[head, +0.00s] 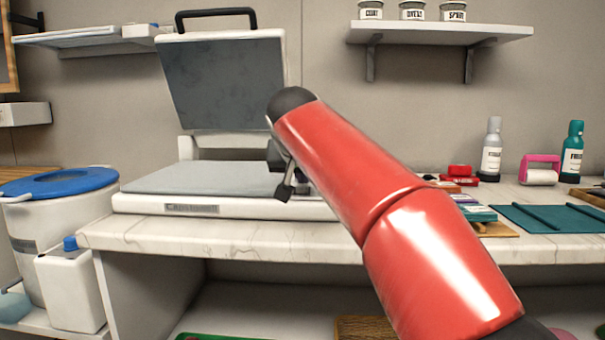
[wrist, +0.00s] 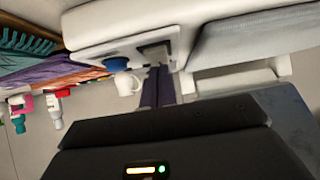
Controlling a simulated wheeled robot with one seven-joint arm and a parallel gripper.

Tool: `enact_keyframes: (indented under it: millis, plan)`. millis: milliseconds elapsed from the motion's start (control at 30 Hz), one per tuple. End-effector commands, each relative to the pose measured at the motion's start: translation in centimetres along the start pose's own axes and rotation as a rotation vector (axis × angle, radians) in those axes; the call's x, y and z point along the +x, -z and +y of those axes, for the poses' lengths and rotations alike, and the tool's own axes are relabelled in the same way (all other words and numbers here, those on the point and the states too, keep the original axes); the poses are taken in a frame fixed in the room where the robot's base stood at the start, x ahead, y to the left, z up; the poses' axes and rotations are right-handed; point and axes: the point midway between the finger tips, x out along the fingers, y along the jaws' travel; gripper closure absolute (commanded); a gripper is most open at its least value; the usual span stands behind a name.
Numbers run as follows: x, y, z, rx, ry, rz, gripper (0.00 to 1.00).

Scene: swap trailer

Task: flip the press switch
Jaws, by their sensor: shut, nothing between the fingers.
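The white heat press (head: 225,207) stands on the counter with its grey upper plate (head: 226,82) raised. The wrist view shows part of its white body (wrist: 105,20) close up, with a panel carrying a blue round knob (wrist: 117,65) and a dark switch recess (wrist: 153,52). My gripper (wrist: 158,72) is shut and empty, its dark fingertips at the lower edge of the switch recess in that view. I cannot tell whether they touch the switch. The fingers hide part of the recess, so the switch's position is unclear. In the head view my red arm hides the press's right end.
The marble-topped counter (head: 130,236) also holds a teal mat (head: 545,218), bottles and a pink-handled roller (head: 541,170) at the right. A blue-lidded bin (head: 60,185) stands left. A shelf (head: 440,32) hangs above.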

Motion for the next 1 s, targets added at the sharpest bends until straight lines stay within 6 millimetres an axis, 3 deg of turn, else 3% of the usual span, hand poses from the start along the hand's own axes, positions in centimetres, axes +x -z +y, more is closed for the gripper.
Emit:
enact_keyframes:
  millis: [567,1000]
  plan:
    - [0.5,-0.2,-0.1,-0.002,0.0,-0.063,1.0]
    - [1.3,1.2,0.0,-0.001,-0.001,-0.061,1.0]
